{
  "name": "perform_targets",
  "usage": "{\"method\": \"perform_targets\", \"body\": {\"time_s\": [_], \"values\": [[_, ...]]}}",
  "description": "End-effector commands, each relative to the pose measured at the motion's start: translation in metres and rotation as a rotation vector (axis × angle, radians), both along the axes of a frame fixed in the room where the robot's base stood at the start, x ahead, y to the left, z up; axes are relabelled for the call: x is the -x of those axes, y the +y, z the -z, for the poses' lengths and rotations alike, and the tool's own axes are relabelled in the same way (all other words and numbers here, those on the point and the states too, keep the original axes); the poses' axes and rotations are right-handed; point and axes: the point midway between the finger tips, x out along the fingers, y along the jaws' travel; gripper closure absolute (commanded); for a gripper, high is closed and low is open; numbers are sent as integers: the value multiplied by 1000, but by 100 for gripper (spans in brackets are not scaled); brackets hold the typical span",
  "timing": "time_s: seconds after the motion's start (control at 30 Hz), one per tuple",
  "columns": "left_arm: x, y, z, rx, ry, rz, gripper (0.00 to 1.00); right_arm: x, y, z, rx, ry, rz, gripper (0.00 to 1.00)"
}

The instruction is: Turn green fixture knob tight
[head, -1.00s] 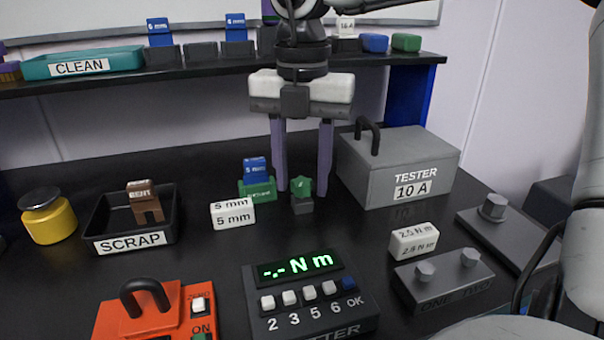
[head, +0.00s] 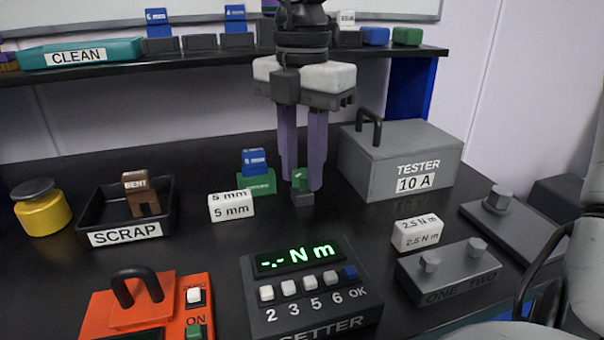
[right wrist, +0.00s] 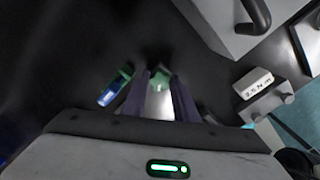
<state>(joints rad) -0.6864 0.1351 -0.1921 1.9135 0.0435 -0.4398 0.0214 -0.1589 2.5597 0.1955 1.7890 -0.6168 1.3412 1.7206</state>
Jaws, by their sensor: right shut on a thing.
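The green fixture knob (head: 299,180) stands on a small dark base, right of the green fixture block (head: 258,186) that carries a blue 5 mm piece (head: 254,161). My right gripper (head: 302,183) comes down from above with its two purple fingers on either side of the knob, shut on it. In the right wrist view the gripper (right wrist: 159,82) shows green of the knob (right wrist: 161,76) between its fingertips; the fingers partly hide it. The fixture's blue piece (right wrist: 108,97) lies left of the fingers there. My left gripper is not in view.
A grey tester box (head: 400,163) stands close on the right. A white 5 mm block (head: 231,207) is in front left, and a scrap tray (head: 165,221) is further left. The torque setter (head: 310,295) shows "-.- N m" in front. A shelf (head: 100,74) runs behind.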

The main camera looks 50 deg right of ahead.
Motion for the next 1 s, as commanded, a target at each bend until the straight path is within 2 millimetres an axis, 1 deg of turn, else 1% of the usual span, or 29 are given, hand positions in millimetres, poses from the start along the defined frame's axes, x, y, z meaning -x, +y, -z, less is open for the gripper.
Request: {"method": "perform_targets", "body": {"time_s": [0.17,0.4,0.5,0.8,0.87,1.0], "values": [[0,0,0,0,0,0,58,0,0,0,-1,0,22,96],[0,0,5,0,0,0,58,0,0,0,-1,0,308,96],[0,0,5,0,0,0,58,0,0,0,-1,0,381,96],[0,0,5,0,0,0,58,0,0,0,-1,0,401,96],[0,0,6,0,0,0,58,0,0,0,-1,0,427,96],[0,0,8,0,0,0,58,0,0,0,-1,-1,596,96]]}}
